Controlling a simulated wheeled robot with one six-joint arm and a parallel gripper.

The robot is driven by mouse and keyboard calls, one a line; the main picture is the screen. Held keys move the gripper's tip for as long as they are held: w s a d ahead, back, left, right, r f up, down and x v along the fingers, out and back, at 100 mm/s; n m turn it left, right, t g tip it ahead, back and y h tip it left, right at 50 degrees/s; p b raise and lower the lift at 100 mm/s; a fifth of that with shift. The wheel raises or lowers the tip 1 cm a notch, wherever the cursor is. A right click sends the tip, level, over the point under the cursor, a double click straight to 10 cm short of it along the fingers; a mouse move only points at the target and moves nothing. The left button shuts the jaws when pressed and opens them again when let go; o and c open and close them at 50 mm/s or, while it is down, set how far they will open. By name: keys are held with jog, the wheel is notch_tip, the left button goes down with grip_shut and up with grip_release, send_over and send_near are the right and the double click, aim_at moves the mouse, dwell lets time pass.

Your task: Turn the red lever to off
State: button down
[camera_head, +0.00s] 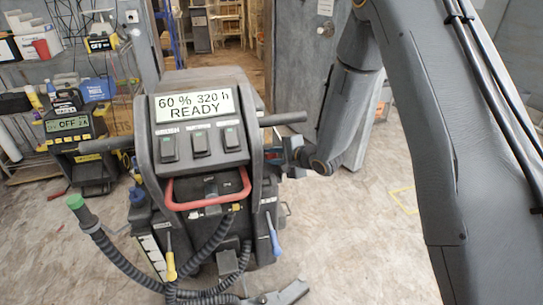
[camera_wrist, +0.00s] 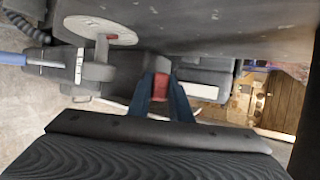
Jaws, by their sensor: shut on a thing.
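The red lever (camera_wrist: 160,86) shows in the wrist view as a small red block between the two dark blue fingers of my gripper (camera_wrist: 162,90). The fingers are shut on it, one on each side, and hide part of it. In the head view my wrist (camera_head: 318,160) is beside the right side of the grey floor machine (camera_head: 205,95); the fingertips and the lever cannot be made out there. The machine's display reads "60 % 320 h READY". I cannot tell the lever's setting.
In the wrist view, a round grey disc (camera_wrist: 100,30) with a red mark is left of the lever. The machine also has a red loop handle (camera_head: 207,190), black hoses and a blue-handled tool (camera_head: 273,238). A smaller device (camera_head: 75,135) reading "OFF" stands left. Floor at right is clear.

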jog(key=shift+w+a+r+p, duration=0.15)
jog(key=shift+w+r+p, duration=0.3)
jog(key=shift+r, duration=0.3)
jog(key=shift+w+a+r+p, duration=0.1)
jog(key=shift+w+r+p, duration=0.25)
jog(key=shift+w+r, duration=0.25)
jog(key=c, duration=1.6)
grip_release()
jog(key=shift+s+f, duration=0.15)
jog(key=shift+s+d, duration=0.1)
jog(key=b+v, duration=0.1)
jog(key=v, duration=0.6)
jog(key=shift+s+d, duration=0.2)
